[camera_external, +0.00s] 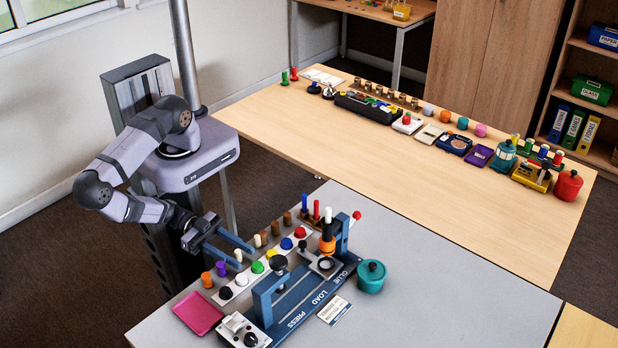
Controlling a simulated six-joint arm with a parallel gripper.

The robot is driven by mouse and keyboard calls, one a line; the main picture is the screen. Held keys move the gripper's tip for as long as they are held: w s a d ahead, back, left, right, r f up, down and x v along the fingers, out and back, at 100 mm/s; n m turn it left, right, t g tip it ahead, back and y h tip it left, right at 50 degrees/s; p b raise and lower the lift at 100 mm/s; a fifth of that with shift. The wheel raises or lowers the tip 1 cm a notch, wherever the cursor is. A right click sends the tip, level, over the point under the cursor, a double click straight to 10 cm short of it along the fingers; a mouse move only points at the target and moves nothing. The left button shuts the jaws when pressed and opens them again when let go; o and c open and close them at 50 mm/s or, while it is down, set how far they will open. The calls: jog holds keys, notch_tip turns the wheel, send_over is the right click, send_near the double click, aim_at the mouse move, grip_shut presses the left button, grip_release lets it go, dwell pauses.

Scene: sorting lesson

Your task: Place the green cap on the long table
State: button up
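The green cap (257,267) is a small dome in a row of coloured caps on a pale strip on the grey table. It sits between a white cap and a yellow cap. My gripper (247,259) is beside the row, on its left. Its two blue fingers are apart, pointing toward the caps, with nothing visibly held. The fingertips appear close to the green cap; whether they touch it cannot be told. The long table (400,172) is the light wooden one behind the grey table, with its front half bare.
Pots, blocks and boxes line the long table's far edge.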

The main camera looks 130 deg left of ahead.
jog(key=shift+b+v, duration=0.45)
jog(key=shift+v, duration=1.25)
jog(key=shift+d, duration=0.1)
jog(key=shift+o, duration=0.9)
jog(key=shift+r, duration=0.1)
